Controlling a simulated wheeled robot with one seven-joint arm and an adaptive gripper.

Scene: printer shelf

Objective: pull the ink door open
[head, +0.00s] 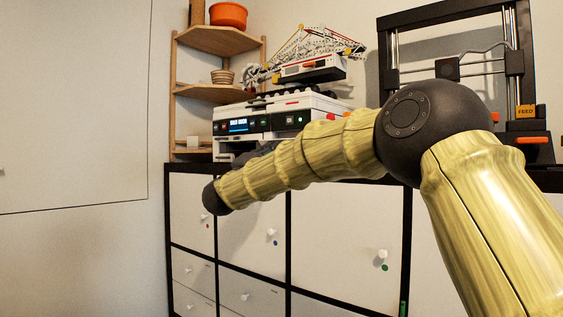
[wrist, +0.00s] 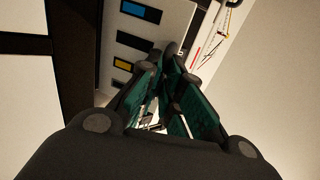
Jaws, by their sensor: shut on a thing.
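The white printer (head: 318,105) stands on top of the cabinet in the head view, with a black front strip and a lit blue display. In the wrist view, a pale panel with blue, black and yellow rectangles, seemingly the ink door (wrist: 128,38), lies just past my fingertips. My gripper (wrist: 170,50) has its green-padded fingers drawn close together at the panel's edge, shut on it. The exact contact is hidden by the dark fingertips. In the head view my arm covers the printer's lower front and most of my gripper.
A crane model (head: 305,58) sits on the printer. A 3D printer (head: 450,68) stands at the right. A wooden corner shelf (head: 205,94) with an orange pot (head: 229,15) is at the left. The white-fronted cabinet (head: 335,215) is below my arm.

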